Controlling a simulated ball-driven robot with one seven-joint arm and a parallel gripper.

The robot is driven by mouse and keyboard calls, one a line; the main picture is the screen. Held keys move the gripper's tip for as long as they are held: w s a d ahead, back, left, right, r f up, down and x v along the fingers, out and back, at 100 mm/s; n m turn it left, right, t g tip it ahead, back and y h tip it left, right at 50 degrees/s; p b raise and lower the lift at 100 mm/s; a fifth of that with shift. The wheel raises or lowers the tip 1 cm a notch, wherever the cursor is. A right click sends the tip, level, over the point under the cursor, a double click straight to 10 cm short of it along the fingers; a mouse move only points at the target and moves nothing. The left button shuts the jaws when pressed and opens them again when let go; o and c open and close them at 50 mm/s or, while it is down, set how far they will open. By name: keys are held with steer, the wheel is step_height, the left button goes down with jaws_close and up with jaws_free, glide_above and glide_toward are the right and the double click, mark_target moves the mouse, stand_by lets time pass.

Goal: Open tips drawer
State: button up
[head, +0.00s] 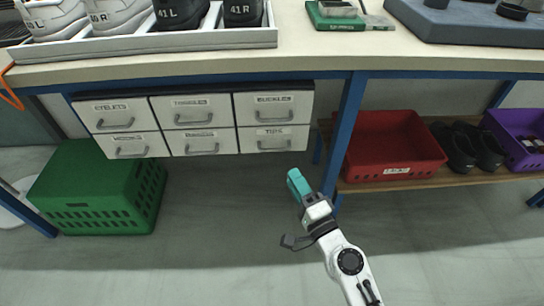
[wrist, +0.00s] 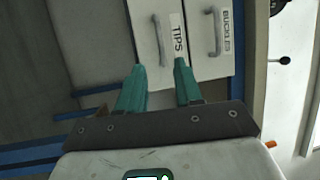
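The tips drawer (head: 272,139) is the lower right one in a white drawer unit hung under the bench. It looks closed, flush with its neighbours. Its label and grey bar handle face me; the handle (wrist: 160,41) also shows in the wrist view, turned sideways, ahead of my fingertips. My gripper (head: 297,182) is below and a little right of the drawer in the head view, with teal fingers. In the wrist view my gripper (wrist: 160,72) has its two fingers apart, with nothing between them, and the handle lies beyond the tips.
The buckles drawer (head: 272,107) is directly above, with other labelled drawers to the left. A blue bench leg (head: 346,125) stands right of the unit. A green crate (head: 100,190) is on the floor at left, a red bin (head: 394,140) on the right shelf. Floor below is clear.

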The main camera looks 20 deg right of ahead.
steer(key=w+r+p, duration=0.1)
steer(key=w, duration=0.8)
steer(key=shift+a+r+p, duration=0.25)
steer(key=shift+a+p, duration=0.1)
steer(key=shift+a, duration=0.05)
steer(key=shift+w, duration=0.1)
steer(key=shift+c, duration=0.5)
jaws_close()
